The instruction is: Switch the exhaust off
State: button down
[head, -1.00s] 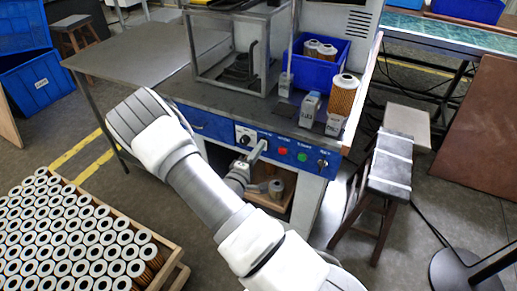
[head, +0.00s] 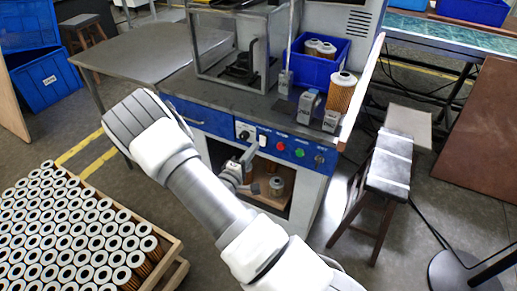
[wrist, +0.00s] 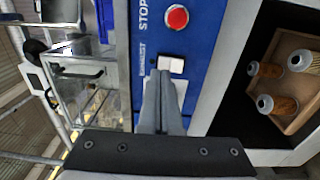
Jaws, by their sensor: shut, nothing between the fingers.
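The exhaust switch is a small white rocker (wrist: 171,64) beside the EXHAUST lettering on the blue control panel (wrist: 200,25), seen in the wrist view. In the head view it is a small pale patch (head: 262,140) on the panel front. Which side of the rocker is pressed I cannot tell. My gripper (wrist: 162,76) is shut and empty, its fingertips beside the rocker's lower edge in the wrist view; whether they touch it is unclear. In the head view my gripper (head: 251,154) is just in front of and below the panel.
The red stop button (wrist: 177,18) is close to the switch. A green button (head: 300,153) and a black knob (head: 243,133) share the panel. An open shelf with filter cartridges (head: 276,187) lies below. A stool (head: 385,175) stands to the right.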

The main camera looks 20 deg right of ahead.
jog(key=p+v, duration=0.1)
jog(key=v, duration=1)
jog(key=shift+r, duration=0.35)
jog(key=shift+w, duration=0.1)
jog(key=s+d+r+m+g+y, duration=0.1)
jog(key=s+d+r+m+g, duration=0.25)
jog(key=s+r+g, duration=0.3)
jog(key=s+d+r+m+g+y, duration=0.25)
jog(key=s+r+m+g, duration=0.2)
jog(key=r, duration=0.25)
jog(key=s+a+r+t+y, duration=0.6)
jog(key=s+a+r+y, duration=0.4)
jog(key=r, duration=0.3)
notch_tip(320, 180, up, 14)
jog(key=p, duration=1.4)
jog(key=shift+w+d+g+y+p, duration=0.2)
jog(key=shift+d+g+y+p, duration=0.1)
jog(key=shift+d+y, duration=0.2)
